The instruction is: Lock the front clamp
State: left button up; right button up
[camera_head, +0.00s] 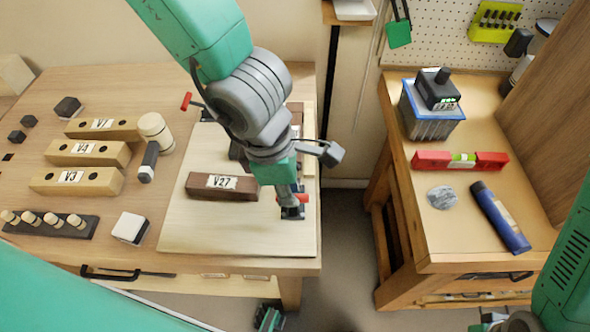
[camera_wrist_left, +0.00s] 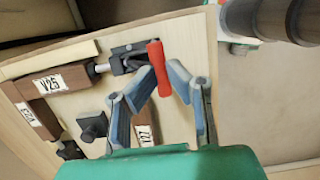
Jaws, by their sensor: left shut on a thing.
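The front clamp (camera_head: 292,212) sits at the right front part of the pale board, with a dark metal body and a red handle. In the left wrist view its red handle (camera_wrist_left: 158,68) stands between my fingertips, with the dark clamp body (camera_wrist_left: 128,58) just left of it. My left gripper (camera_head: 291,198) reaches down from above and is shut on the red handle. My wrist partly hides the clamp in the head view. Brown block V27 (camera_head: 222,187) lies on the board, left of the clamp.
Another red handle (camera_head: 186,101) shows at the board's back left. Tan blocks V3 (camera_head: 75,181) and V4 (camera_head: 87,153), a mallet (camera_head: 154,133) and a white-topped block (camera_head: 131,228) lie left. A side bench (camera_head: 470,245) stands right, across a floor gap.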

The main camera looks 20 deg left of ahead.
pick_arm(q)
jog(key=shift+s+d+f+b, duration=0.1)
jog(key=shift+s+f+b, duration=0.35)
jog(key=shift+f+b, duration=0.3)
jog(key=shift+r, duration=0.1)
jog(key=shift+s+d+f+b, duration=0.15)
jog(key=shift+s+f+b, duration=0.3)
jog(key=shift+f+b, duration=0.35)
jog(key=shift+c, duration=0.2)
jog(key=shift+r, duration=0.1)
jog(key=shift+s+f+b, duration=0.2)
jog(key=shift+f+b, duration=0.2)
jog(key=shift+b, duration=0.1)
jog(key=o, duration=0.5)
jog(key=shift+o, duration=1.3)
